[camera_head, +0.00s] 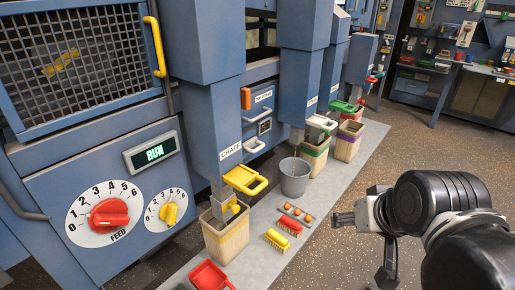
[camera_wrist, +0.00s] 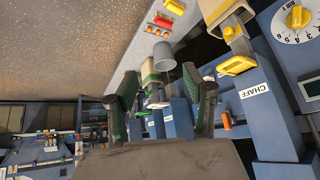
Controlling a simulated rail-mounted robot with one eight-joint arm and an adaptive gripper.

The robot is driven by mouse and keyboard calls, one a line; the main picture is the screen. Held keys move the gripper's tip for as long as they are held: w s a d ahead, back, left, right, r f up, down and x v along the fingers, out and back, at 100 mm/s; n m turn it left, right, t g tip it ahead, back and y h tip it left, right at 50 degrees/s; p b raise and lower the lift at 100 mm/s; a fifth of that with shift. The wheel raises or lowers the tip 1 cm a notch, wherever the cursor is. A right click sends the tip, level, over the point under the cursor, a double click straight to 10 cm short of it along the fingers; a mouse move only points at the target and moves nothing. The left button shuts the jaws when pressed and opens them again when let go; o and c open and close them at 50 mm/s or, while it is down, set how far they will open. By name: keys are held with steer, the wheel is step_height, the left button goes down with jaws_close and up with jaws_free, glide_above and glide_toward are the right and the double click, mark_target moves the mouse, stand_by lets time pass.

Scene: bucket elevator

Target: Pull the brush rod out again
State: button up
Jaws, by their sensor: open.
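I cannot pick out a brush rod for certain. An orange handle-like part (camera_head: 246,98) sits on the blue machine wall beside a small labelled panel; whether it belongs to a rod is unclear. It also shows in the wrist view (camera_wrist: 226,120). A yellow-bristled brush (camera_head: 277,238) and a red-backed brush (camera_head: 290,224) lie on the grey plinth. My gripper (camera_head: 364,246) is open and empty, out over the floor to the right of the plinth and apart from everything. In the wrist view its two dark fingers (camera_wrist: 160,76) are spread wide.
A grey bucket (camera_head: 295,180) stands on the plinth (camera_head: 262,202), near several orange balls and a tan bin (camera_head: 226,236) under the CHAFF chute (camera_head: 232,130). The display (camera_head: 154,153) reads RUN. The speckled floor is clear.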

steer(key=w+a+y, duration=0.1)
steer(key=w, duration=0.3)
steer(key=w+a+r+m+y, duration=0.1)
steer(key=w+a, duration=0.1)
steer(key=w, duration=0.3)
steer(key=w+a+r+m+y+b, duration=0.1)
steer(key=w, duration=0.4)
steer(key=shift+a, duration=0.35)
steer(key=shift+c, duration=1.1)
steer(key=w+a+f+m+y, duration=0.1)
steer(key=w+a+y, duration=0.1)
steer(key=w, duration=0.5)
steer(key=w+a+f+m+y, duration=0.1)
steer(key=w+f, duration=0.1)
steer(key=w, duration=0.5)
steer(key=m+t+y+b, duration=0.3)
steer(key=m+y+b, duration=0.1)
steer(key=y, duration=0.1)
glide_toward(261, 148)
steer(key=x, duration=1)
steer(key=shift+w+a+f, duration=0.1)
steer(key=shift+w+a, duration=0.05)
steer(key=shift+a, duration=0.25)
jaws_close()
